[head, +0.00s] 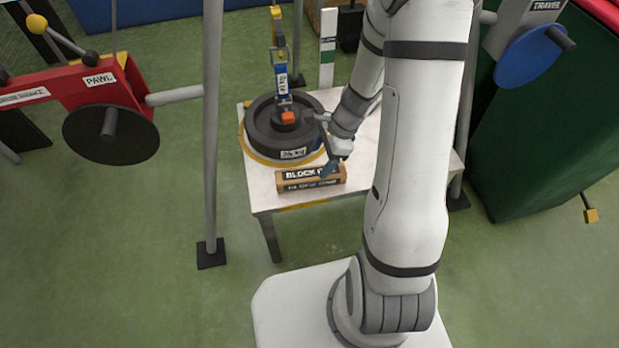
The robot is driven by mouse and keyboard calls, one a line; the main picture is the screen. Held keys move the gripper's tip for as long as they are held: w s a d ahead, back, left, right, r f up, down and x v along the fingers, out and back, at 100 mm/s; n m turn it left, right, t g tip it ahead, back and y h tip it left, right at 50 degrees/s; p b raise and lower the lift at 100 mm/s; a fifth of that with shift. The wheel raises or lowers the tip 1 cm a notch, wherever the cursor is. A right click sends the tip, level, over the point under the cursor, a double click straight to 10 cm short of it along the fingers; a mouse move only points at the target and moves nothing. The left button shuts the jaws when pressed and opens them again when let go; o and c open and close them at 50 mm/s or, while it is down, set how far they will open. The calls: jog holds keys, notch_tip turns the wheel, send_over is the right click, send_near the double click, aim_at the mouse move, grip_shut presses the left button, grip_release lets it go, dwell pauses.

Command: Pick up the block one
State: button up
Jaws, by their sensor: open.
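The block one (300,184) is a small tan and black bar lettered "BLOCK ONE". It lies at the front left of the white table (262,190), near the table's front edge. My gripper (328,168) is open, close above and beside the block's right end. My wrist and the small size of the view partly hide the fingers. I cannot tell whether they touch the block or straddle it.
A dark round weight (262,133) marked in kg stands behind the block, with a hook and blue scale (281,80) above it. A grey post (212,130) rises left of the table. A red pawl lever (85,90) is far left, a green cabinet (540,130) right.

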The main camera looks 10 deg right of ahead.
aim_at(313, 172)
notch_tip(313, 172, down, 3)
jog(key=shift+w+d+r+m, duration=0.1)
jog(key=shift+d+r+m, duration=0.05)
jog(key=shift+m, duration=0.25)
jog(key=b+x, duration=0.1)
jog(key=x, duration=0.1)
jog(key=b+x, duration=0.1)
jog(key=x, duration=0.2)
jog(key=b+x, duration=0.1)
jog(key=x, duration=0.1)
jog(key=shift+w+b, duration=0.3)
jog(key=shift+b, duration=0.1)
jog(key=shift+c, duration=0.4)
jog(key=c, duration=1.2)
